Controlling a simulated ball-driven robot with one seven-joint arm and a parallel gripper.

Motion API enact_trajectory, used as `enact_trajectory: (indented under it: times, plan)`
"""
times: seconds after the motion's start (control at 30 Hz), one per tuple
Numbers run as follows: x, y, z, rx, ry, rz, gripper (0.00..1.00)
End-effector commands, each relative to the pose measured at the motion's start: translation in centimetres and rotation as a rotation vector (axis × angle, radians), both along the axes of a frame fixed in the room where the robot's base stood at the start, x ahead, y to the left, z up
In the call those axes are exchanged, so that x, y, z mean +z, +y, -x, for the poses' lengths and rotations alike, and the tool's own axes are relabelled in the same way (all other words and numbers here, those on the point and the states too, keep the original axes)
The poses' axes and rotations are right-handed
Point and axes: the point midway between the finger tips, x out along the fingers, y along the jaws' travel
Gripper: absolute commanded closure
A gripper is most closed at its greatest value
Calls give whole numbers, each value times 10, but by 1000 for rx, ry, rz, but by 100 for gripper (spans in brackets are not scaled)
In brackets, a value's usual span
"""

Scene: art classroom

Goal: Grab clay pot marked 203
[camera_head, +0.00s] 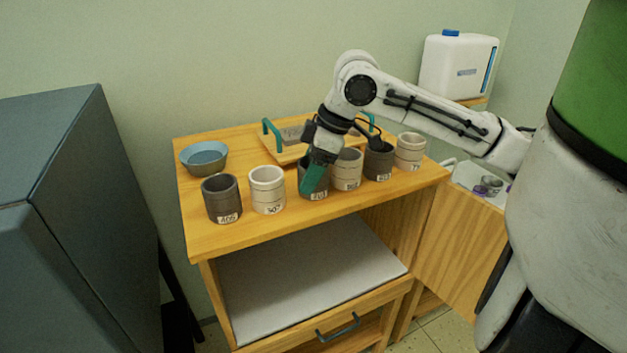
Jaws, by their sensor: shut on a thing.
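Several clay pots stand in a row along the front of the wooden cabinet top (240,235). My gripper (315,172) points down at a dark grey pot (324,188) in the middle of the row and is shut on it. One green finger lies against the pot's front; the other finger is hidden. This pot's label is partly covered and small; it begins with 20, and I cannot read the last digit surely. The pot appears upright, at the level of the others. A second dark pot (379,162) to the right has a label too small to read surely.
Left of my gripper stand a dark pot marked 406 (221,196) and a pale pot (267,188). Right of it are pale pots (346,168) and (410,150), the nearer one close by. Behind are a blue bowl (204,157) and a wooden tray (280,153) with green handles.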

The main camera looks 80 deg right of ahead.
Motion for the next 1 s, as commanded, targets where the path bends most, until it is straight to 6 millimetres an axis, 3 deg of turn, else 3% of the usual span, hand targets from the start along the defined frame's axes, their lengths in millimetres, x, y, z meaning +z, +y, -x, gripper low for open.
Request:
enact_trajectory:
  times: [0.27,0.67,0.87,1.0]
  plan:
    - [0,0,0,0,0,0,66]
    - [8,0,-1,0,-3,2,66]
    - [34,0,-1,2,-4,3,66]
    - [58,9,19,0,-4,4,66]
